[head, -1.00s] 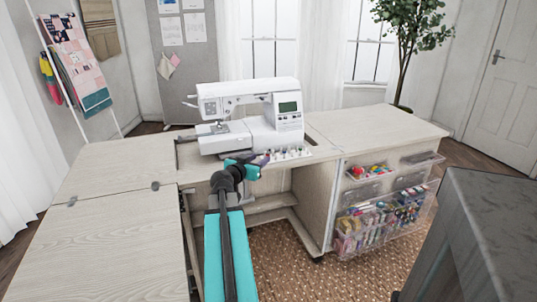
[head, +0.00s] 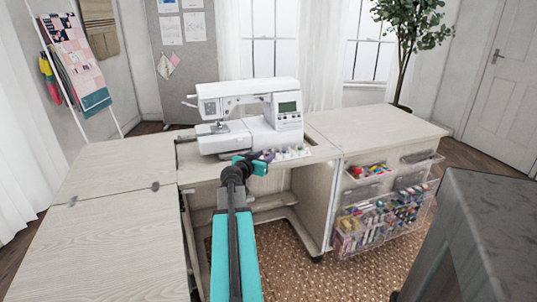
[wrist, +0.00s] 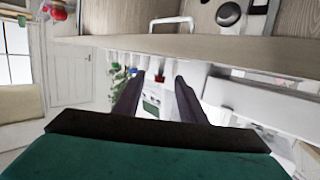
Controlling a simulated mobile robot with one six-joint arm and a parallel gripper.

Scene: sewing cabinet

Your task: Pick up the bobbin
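A row of small spools or bobbins (head: 291,153) stands on a white holder on the cabinet top, in front of the white sewing machine (head: 262,117). I cannot single out one bobbin at this size. My gripper (head: 268,156) is at the left end of this row, near the cabinet's front edge, and hides part of it. In the wrist view, which looks upside down, its two dark fingers (wrist: 160,80) are apart with a gap between them. A small red item (wrist: 160,78) shows between the fingertips; I cannot tell whether it is within reach.
The cabinet top (head: 385,130) is clear to the right of the machine. A left leaf (head: 100,235) is bare. Clear drawers (head: 380,222) with sewing supplies stand open on the right. A dark grey block (head: 490,230) is at the lower right.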

